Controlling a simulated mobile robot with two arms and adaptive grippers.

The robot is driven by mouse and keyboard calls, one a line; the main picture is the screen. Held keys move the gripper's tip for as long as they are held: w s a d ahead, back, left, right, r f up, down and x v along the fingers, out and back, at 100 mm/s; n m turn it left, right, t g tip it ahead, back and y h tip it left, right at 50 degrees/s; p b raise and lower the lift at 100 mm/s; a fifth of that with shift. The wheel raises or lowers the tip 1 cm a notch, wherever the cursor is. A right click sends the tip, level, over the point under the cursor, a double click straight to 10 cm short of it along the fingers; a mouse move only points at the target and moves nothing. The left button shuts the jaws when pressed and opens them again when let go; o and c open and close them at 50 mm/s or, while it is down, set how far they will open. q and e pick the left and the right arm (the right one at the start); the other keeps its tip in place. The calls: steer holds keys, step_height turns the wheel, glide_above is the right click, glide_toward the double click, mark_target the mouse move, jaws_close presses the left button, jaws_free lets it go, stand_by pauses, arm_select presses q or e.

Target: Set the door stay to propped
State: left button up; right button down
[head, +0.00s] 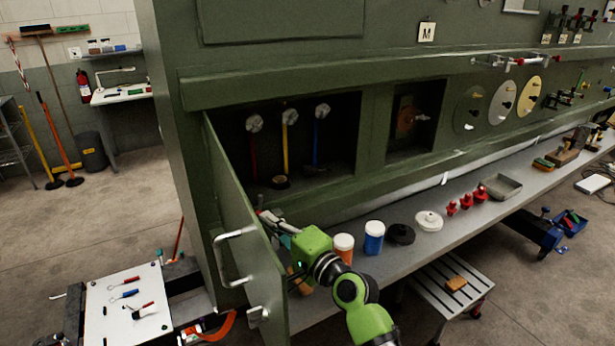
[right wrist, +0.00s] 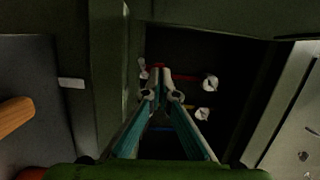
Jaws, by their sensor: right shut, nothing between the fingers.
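The green door (head: 237,225) of the lower left bay (head: 345,165) stands open, swung out toward me, with a light pull handle (head: 234,256) on its outer face. My right gripper (head: 264,217) is behind the door's edge, at the bay opening. In the right wrist view its teal fingers (right wrist: 163,78) are shut and empty, pointing into the dark bay. I cannot make out the door stay for certain; the door and gripper hide part of that area. My left gripper is not in view.
Inside the bay are round pale knobs (head: 289,117) on red, yellow and blue rods. The ledge holds an orange jar (head: 344,248), a blue jar (head: 374,238), a black lid (head: 401,234) and a white lid (head: 429,221). A tool board (head: 127,308) stands at lower left.

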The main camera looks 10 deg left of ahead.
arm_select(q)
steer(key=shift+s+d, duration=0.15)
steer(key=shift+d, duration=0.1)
arm_select(e)
steer(key=v, duration=1.2)
steer(key=shift+d, duration=0.15)
